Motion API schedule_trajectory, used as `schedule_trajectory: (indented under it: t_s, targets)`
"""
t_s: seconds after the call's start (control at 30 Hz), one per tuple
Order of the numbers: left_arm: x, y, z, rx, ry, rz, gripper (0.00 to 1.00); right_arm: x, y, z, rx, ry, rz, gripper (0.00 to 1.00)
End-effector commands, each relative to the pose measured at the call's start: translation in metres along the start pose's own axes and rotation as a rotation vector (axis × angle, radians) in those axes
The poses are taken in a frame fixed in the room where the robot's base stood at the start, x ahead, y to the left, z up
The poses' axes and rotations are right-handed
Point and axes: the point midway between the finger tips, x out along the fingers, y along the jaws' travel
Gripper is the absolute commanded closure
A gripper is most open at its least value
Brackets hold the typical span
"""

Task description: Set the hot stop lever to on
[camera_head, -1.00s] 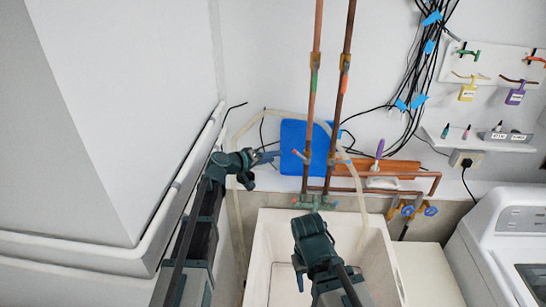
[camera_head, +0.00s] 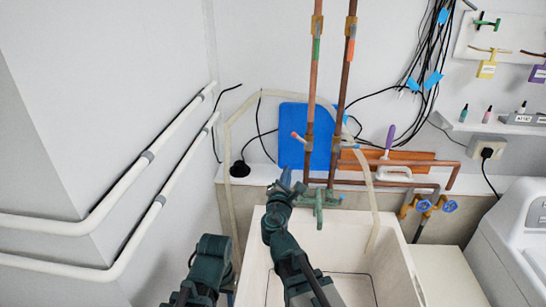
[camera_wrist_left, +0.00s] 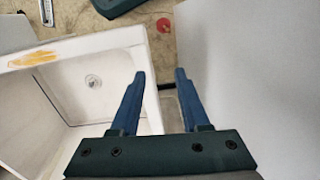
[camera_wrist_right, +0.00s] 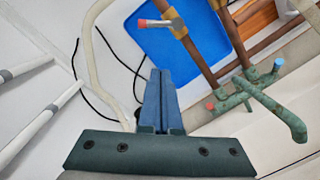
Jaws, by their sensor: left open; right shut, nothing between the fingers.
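The hot stop lever (camera_head: 299,137), with a red tip, sticks out to the left, crosswise to the left copper pipe, in front of a blue panel. It also shows in the right wrist view (camera_wrist_right: 157,24) at the top. My right gripper (camera_head: 286,177) is shut and empty, below and left of the lever and apart from it; its fingers (camera_wrist_right: 157,72) point toward the blue panel in the right wrist view. My left gripper is low at the left in the head view, its fingers hidden there; the left wrist view shows its fingers (camera_wrist_left: 160,75) open and empty above the sink area.
A green faucet (camera_head: 318,198) stands at the sink's back, right of my right gripper. A second copper pipe (camera_head: 340,100) runs beside the first. A pale hose (camera_head: 228,185) loops on the left. The white sink (camera_head: 400,260) lies below.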

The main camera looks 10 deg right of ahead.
Motion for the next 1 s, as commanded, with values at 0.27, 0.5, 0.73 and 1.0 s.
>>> schedule_trajectory:
  t_s: [0.27, 0.5, 0.73, 1.0]
  targets:
    - [0.005, -0.004, 0.014, 0.001, -0.032, -0.054, 0.54, 0.003, 0.006, -0.005, -0.098, 0.006, 0.053, 1.0]
    - [0.004, -0.004, 0.013, 0.001, -0.03, -0.052, 0.54, 0.033, 0.008, -0.005, -0.094, 0.004, 0.05, 1.0]
    - [0.002, -0.004, 0.013, 0.001, -0.03, -0.051, 0.54, 0.082, 0.01, -0.006, -0.092, 0.004, 0.049, 1.0]
    - [-0.018, -0.005, 0.014, 0.002, -0.029, -0.051, 0.54, 0.107, 0.015, 0.018, -0.092, 0.005, 0.049, 1.0]
